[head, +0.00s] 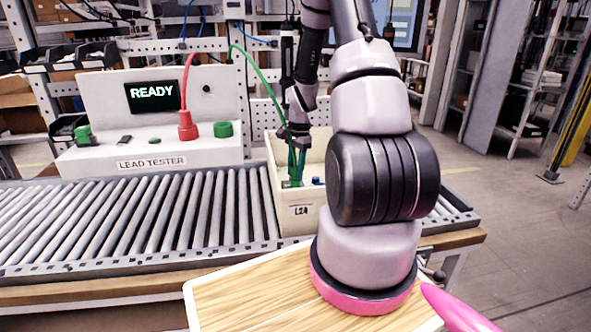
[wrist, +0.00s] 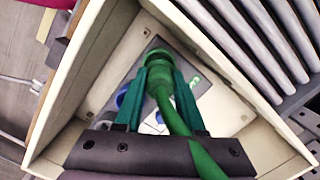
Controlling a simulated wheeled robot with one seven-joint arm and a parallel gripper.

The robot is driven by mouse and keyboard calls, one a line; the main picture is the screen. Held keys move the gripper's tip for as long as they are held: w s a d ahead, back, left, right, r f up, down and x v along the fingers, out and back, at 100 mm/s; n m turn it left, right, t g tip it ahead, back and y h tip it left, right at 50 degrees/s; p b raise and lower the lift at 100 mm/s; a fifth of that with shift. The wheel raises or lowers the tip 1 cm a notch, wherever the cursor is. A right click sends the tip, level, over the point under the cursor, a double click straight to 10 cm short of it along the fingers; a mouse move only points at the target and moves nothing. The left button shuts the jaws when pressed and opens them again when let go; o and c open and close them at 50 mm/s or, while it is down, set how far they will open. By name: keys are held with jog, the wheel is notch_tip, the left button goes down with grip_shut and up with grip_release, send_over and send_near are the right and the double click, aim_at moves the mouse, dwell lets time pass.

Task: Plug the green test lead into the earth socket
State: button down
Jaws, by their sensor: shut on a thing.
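My gripper (head: 296,172) reaches down inside a cream bin labelled L24 (head: 300,222). Its teal fingers are shut on the green test lead (wrist: 174,112), which also shows in the head view (head: 262,78) arching from behind the tester to my gripper. In the wrist view the fingers (wrist: 165,82) close on the lead's green plug, above the bin floor. The white lead tester (head: 150,158) stands left of the bin with its screen reading READY. A green round fitting (head: 223,129) is at its right and another green part (head: 83,135) at its left; no earth label is legible.
A red plug with a red lead (head: 187,125) stands upright on the tester. Blue and green items lie in the bin, partly hidden. A roller conveyor (head: 120,222) runs in front of the tester. A wooden board (head: 245,297) lies nearer me.

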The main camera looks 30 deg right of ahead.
aim_at(295, 179)
jog(key=shift+f, duration=1.75)
jog(key=shift+c, duration=2.1)
grip_release()
jog(key=r, duration=0.7)
jog(key=d+r, duration=0.1)
jog(key=r, duration=0.2)
jog(key=shift+w+d+r, duration=0.1)
jog(key=shift+w+r, duration=0.1)
jog(key=shift+r, duration=0.15)
